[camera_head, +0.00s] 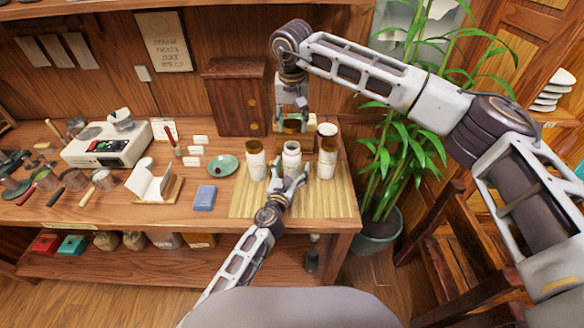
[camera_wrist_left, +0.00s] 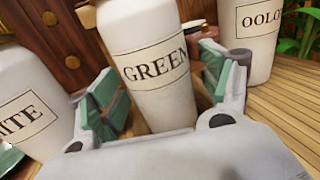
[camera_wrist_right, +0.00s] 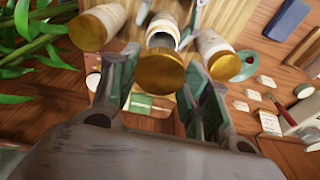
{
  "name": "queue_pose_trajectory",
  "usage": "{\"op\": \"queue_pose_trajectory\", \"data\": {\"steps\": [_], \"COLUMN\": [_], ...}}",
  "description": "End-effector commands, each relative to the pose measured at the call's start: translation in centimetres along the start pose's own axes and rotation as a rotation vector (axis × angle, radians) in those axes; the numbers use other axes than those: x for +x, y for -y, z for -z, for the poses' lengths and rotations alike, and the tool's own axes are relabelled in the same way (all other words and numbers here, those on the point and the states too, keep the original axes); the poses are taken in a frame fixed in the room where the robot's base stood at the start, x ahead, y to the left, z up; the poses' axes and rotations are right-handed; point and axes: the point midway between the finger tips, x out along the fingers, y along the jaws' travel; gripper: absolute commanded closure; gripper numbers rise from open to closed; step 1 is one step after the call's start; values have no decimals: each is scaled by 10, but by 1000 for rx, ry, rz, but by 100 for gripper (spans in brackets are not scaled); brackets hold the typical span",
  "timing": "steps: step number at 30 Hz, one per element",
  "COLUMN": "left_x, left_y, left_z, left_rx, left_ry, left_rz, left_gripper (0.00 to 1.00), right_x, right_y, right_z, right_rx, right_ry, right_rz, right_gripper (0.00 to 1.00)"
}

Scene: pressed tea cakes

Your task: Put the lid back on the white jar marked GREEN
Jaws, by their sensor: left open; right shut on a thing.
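The white jar marked GREEN (camera_wrist_left: 154,72) stands upright and uncovered in the middle of a row of three, also seen in the head view (camera_head: 291,162). Its open mouth shows in the right wrist view (camera_wrist_right: 163,40). My left gripper (camera_head: 291,178) is open, with its fingers (camera_wrist_left: 165,95) on either side of the GREEN jar. I cannot tell whether they touch it. My right gripper (camera_head: 292,122) is shut on a gold-brown lid (camera_wrist_right: 158,70), held behind and above the open jar. The lid is apart from the jar.
Lidded jars stand close on both sides: one ending in "ITE" (camera_wrist_left: 25,100) at left, one starting "OOLO" (camera_wrist_left: 250,35) at right. They stand on a bamboo mat (camera_head: 335,203). A blue block (camera_head: 205,197) and green saucer (camera_head: 222,166) lie left. A plant (camera_head: 395,150) stands right.

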Motion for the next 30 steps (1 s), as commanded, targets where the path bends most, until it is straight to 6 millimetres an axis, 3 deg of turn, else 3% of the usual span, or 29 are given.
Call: {"op": "queue_pose_trajectory", "data": {"steps": [3,19,30], "left_x": [0,0,0], "left_y": [0,0,0], "left_z": [0,0,0], "left_rx": [0,0,0], "left_ry": [0,0,0], "left_rz": [0,0,0], "left_gripper": [22,90,91], "right_x": [0,0,20], "right_y": [0,0,0], "right_z": [0,0,-3], "right_rx": [0,0,1], "right_ry": [0,0,2], "right_rz": [0,0,1], "right_gripper": [60,60,60]}}
